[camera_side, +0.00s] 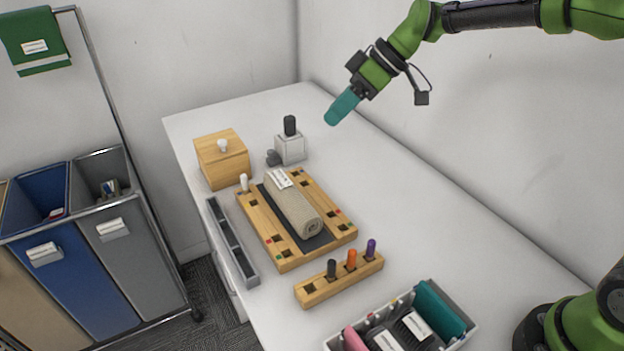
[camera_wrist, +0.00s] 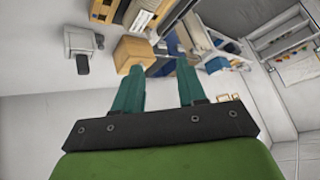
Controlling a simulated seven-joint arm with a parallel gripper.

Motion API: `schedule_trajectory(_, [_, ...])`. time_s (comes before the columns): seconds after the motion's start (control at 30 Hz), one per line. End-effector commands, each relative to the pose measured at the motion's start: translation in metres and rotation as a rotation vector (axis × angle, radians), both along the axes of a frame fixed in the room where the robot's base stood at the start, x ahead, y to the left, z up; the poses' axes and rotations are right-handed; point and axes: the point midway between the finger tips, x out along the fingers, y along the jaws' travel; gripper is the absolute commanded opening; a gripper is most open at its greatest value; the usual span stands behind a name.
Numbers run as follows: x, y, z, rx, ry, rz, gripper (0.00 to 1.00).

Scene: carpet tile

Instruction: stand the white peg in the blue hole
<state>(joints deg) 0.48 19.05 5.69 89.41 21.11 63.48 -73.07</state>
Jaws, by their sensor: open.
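The white peg (camera_side: 244,182) stands upright at the far left corner of the wooden board (camera_side: 287,261), apparently in a corner hole. The colour mark beside that hole is too small to tell for sure. The board has several square holes with small colour marks, red and green among them. My gripper (camera_side: 330,121) is raised well above the table's back, far from the peg, with nothing between its teal fingers. In the wrist view my gripper (camera_wrist: 160,75) shows two fingers apart.
A beige rolled cloth (camera_side: 292,205) lies on the board's middle. A wooden box (camera_side: 222,160) and a pale block (camera_side: 290,148) with a black knob stand behind. A peg rack (camera_side: 320,289) with black, orange and purple pegs, and a filled tray (camera_side: 465,331), stand in front. The right side is clear.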

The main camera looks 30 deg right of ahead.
Motion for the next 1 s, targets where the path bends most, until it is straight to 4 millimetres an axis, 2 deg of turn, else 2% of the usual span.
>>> schedule_trajectory(0.03, [-0.023, -0.009, 0.015, -0.015, 0.015, -0.074, 0.4])
schedule_trajectory(0.1, [-0.054, -0.023, 0.026, -0.028, 0.05, -0.192, 0.4])
schedule_trajectory(0.23, [-0.112, -0.049, 0.037, -0.029, 0.092, -0.417, 0.4])
schedule_trajectory(0.4, [-0.185, -0.079, 0.032, 0.015, 0.125, -0.707, 0.4])
schedule_trajectory(0.5, [-0.217, -0.093, 0.021, 0.056, 0.135, -0.845, 0.4])
schedule_trajectory(0.6, [-0.239, -0.102, 0.011, 0.093, 0.143, -0.943, 0.4])
schedule_trajectory(0.7, [-0.251, -0.107, 0.003, 0.117, 0.147, -1.0, 0.4])
schedule_trajectory(1.0, [-0.255, -0.109, 0.0, 0.128, 0.152, -1.026, 0.4])
